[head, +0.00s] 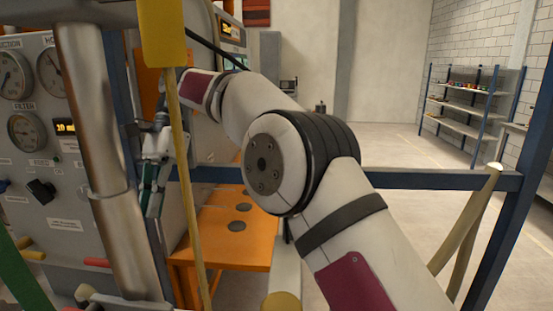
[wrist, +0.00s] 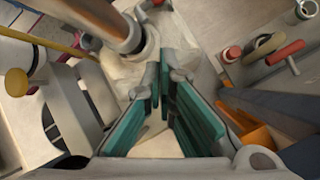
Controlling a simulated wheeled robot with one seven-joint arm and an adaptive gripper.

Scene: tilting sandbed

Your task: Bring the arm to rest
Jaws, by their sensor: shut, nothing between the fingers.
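My arm reaches from the lower right of the head view, bends at a large dark-banded joint, and extends left toward the grey panel. My gripper (head: 152,205) hangs pointing down between the thick metal pipe and the yellow pole. It also shows in the wrist view (wrist: 164,70), where its teal-padded fingers come together at the tips with nothing between them. The yellow pole partly hides the wrist in the head view. Whether the gripper touches the pipe or panel I cannot tell.
A metal pipe (head: 95,150) and a gauge panel (head: 30,130) stand at the left. A yellow pole (head: 185,190) stands in front of the wrist. An orange bench (head: 225,240) lies below, a blue rail (head: 430,180) crosses behind the arm. Open floor and shelves (head: 465,105) are at the right.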

